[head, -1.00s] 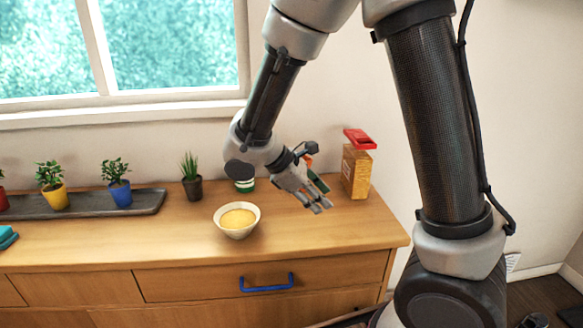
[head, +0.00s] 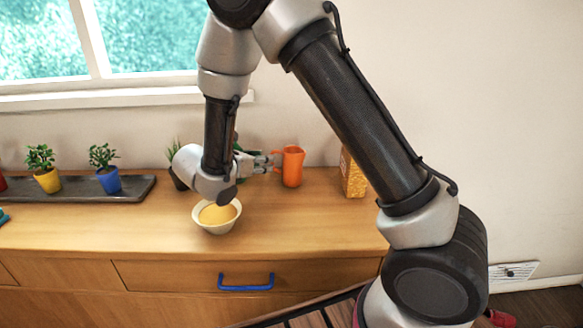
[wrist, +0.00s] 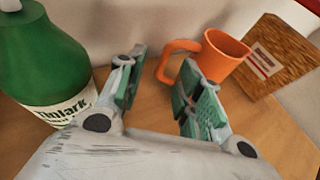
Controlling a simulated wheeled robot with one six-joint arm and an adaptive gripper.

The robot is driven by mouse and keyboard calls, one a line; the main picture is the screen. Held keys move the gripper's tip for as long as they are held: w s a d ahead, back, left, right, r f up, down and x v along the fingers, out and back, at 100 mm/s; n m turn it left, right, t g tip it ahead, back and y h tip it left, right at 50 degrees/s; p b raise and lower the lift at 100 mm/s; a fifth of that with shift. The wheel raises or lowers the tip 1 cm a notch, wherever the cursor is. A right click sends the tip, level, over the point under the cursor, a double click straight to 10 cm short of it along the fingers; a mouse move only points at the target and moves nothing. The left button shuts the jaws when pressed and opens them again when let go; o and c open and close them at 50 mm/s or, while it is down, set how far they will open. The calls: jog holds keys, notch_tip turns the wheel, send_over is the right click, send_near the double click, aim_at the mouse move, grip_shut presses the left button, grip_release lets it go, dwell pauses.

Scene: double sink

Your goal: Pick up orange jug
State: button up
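The orange jug (head: 293,166) stands upright at the back of the wooden counter, near the wall. In the wrist view the jug (wrist: 226,52) has its handle on the left side, facing my gripper. My gripper (head: 272,162) is just left of the jug, beside the handle. In the wrist view my gripper (wrist: 165,92) has its two green-padded fingers spread apart with nothing between them. The right finger overlaps the jug's lower part and hides some of it. I cannot tell whether it touches the jug.
A green bottle (wrist: 42,55) with a white label stands close left of my gripper. A yellow-brown box (head: 353,176) stands right of the jug. A bowl (head: 217,226) with yellow contents sits nearer the front. Potted plants (head: 107,178) stand on a dark tray at left.

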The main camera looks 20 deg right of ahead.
jog(key=x, duration=0.3)
jog(key=shift+w+d+f, duration=0.1)
jog(key=shift+d+f, duration=0.1)
jog(key=shift+d, duration=0.15)
jog(key=shift+c, duration=0.2)
grip_shut()
jog(key=shift+r, duration=0.1)
notch_tip(320, 180, up, 10)
